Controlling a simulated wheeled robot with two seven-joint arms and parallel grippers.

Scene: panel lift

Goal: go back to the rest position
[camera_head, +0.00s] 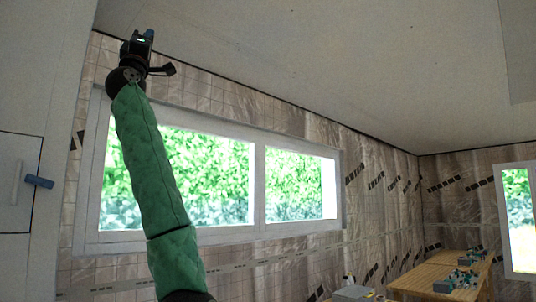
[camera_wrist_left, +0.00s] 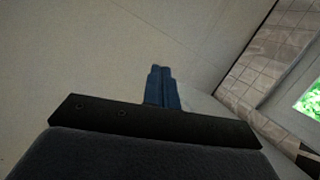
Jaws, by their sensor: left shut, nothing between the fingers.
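My left arm, in a green padded sleeve, reaches up in front of the window in the head view. My left gripper (camera_head: 143,40) is at its top end, raised near the ceiling at the upper left. In the left wrist view my left gripper (camera_wrist_left: 161,72) shows its two blue fingers side by side, shut, with nothing between them. My right gripper is not in view.
A wide window (camera_head: 210,180) in a foil-lined wall stands behind the arm. The ceiling (camera_head: 330,60) is close above the gripper. A white panel (camera_head: 15,180) stands at the left edge. A wooden table (camera_head: 430,275) with several small items is at the lower right.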

